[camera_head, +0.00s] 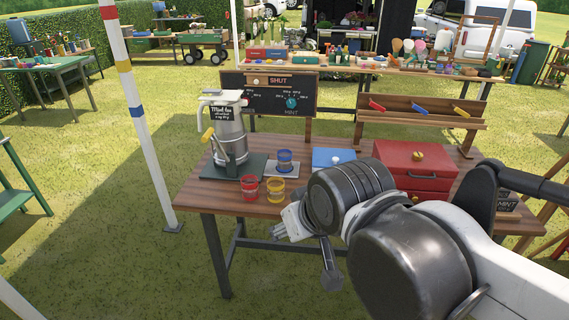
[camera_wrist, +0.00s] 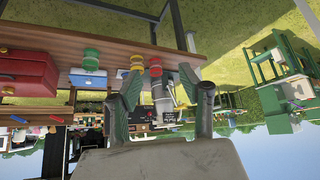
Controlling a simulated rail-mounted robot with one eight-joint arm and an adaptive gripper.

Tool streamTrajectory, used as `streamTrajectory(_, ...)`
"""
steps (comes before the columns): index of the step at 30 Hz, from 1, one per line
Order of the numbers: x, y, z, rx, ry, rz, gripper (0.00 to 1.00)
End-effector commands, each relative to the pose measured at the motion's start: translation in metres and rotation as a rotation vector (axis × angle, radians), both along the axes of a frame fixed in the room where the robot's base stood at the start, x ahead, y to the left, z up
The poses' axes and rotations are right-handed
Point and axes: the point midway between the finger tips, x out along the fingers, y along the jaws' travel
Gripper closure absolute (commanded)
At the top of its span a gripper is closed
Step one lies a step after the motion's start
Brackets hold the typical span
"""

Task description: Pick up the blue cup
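The blue cup (camera_head: 285,158) stands upright on a small pale plate (camera_head: 293,172) on the wooden table, right of the metal jug. My gripper (camera_head: 305,255) is in front of the table's near edge, nearer to the camera than the blue cup and apart from it. In the wrist view, which is upside down, my gripper (camera_wrist: 160,76) has its two fingers spread with nothing held between them. The blue cup is not clear there; a finger covers part of that area.
A red cup (camera_head: 249,188) and a yellow cup (camera_head: 275,190) stand in front of the blue cup. A metal jug (camera_head: 229,135) stands left, a blue box (camera_head: 333,158) and a red chest (camera_head: 415,165) right. A green cup (camera_wrist: 91,56) shows in the wrist view. A striped pole (camera_head: 140,115) rises at left.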

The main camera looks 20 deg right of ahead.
Motion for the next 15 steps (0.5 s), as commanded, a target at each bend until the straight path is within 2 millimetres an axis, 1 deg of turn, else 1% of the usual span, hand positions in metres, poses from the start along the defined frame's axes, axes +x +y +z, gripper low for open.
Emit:
streamTrajectory(1, 0.0000, 0.0000, 0.0000, 0.000, 0.000, 0.000, 0.53)
streamTrajectory(6, 0.0000, 0.0000, 0.0000, 0.000, 0.000, 0.000, 0.31)
streamTrajectory(7, 0.0000, 0.0000, 0.0000, 0.000, 0.000, 0.000, 0.29)
streamTrajectory(15, 0.0015, -0.0002, 0.0015, 0.002, 0.001, -0.002, 0.29)
